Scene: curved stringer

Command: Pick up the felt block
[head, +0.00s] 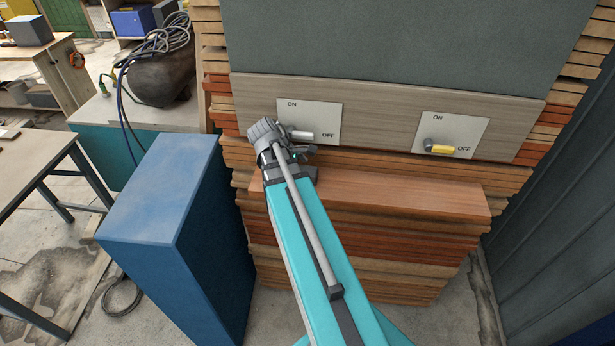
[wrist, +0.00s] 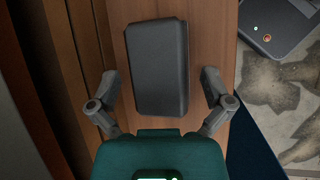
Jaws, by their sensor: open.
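The dark grey felt block (wrist: 157,65) lies flat on a brown wooden ledge (wrist: 214,30) in the wrist view, its long side running up the picture. My gripper (wrist: 160,82) is open, with one finger on each side of the block's near half and a gap on both sides. I cannot tell how far above the ledge the fingertips are. In the head view my gripper (head: 283,140) is over the left end of the wooden ledge (head: 430,197). My arm hides much of that spot, so I cannot make out the block clearly there.
A stack of wooden boards (head: 400,262) rises behind and below the ledge. A panel (head: 385,122) with two ON/OFF switches stands just behind my gripper. A blue cabinet (head: 165,190) stands close on the left. The right part of the ledge is clear.

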